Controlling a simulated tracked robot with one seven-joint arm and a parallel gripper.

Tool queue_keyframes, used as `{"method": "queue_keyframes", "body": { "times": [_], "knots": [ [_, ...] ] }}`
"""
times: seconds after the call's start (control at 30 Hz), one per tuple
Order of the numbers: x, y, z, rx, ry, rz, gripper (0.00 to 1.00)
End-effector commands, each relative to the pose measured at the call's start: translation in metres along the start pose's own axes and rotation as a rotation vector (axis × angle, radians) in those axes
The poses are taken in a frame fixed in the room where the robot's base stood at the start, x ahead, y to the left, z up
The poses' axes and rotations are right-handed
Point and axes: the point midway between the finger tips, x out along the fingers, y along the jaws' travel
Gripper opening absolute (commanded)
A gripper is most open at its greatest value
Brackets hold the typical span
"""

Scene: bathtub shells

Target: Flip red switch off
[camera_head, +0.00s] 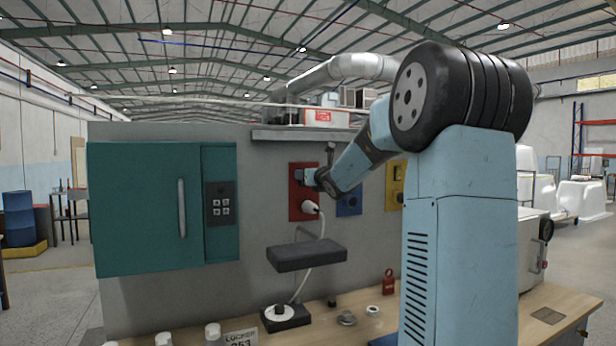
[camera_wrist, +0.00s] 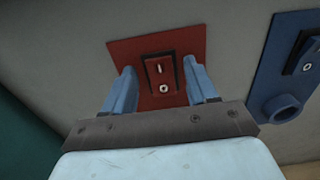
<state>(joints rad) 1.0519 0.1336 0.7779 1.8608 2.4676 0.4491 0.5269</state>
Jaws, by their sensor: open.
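The red switch panel (camera_head: 294,206) is fixed to the grey wall, with a white plug (camera_head: 310,207) and cable at its lower part. Which side of the rocker is pressed in is too small to tell. My gripper (camera_wrist: 160,69) is open, with one finger on each side of the switch and nothing between them. In the head view my gripper (camera_head: 311,177) is in front of the panel and hides part of it.
A blue panel (camera_head: 349,200) and a yellow panel (camera_head: 394,186) are to the right. A teal cabinet (camera_head: 140,205) is to the left. A dark shelf (camera_head: 306,256) juts out below the red panel. Small items lie on the wooden bench (camera_head: 345,335).

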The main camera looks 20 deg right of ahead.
Motion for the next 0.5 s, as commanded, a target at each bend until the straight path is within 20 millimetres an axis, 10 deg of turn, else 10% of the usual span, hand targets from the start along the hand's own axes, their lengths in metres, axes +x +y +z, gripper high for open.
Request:
{"method": "queue_keyframes", "body": {
  "times": [0.3,0.5],
  "knots": [
    [0.0014,-0.0003,-0.0001,-0.001,0.001,-0.001,0.57],
    [0.0013,-0.0006,-0.0002,0.000,0.001,-0.001,0.38]
  ]
}}
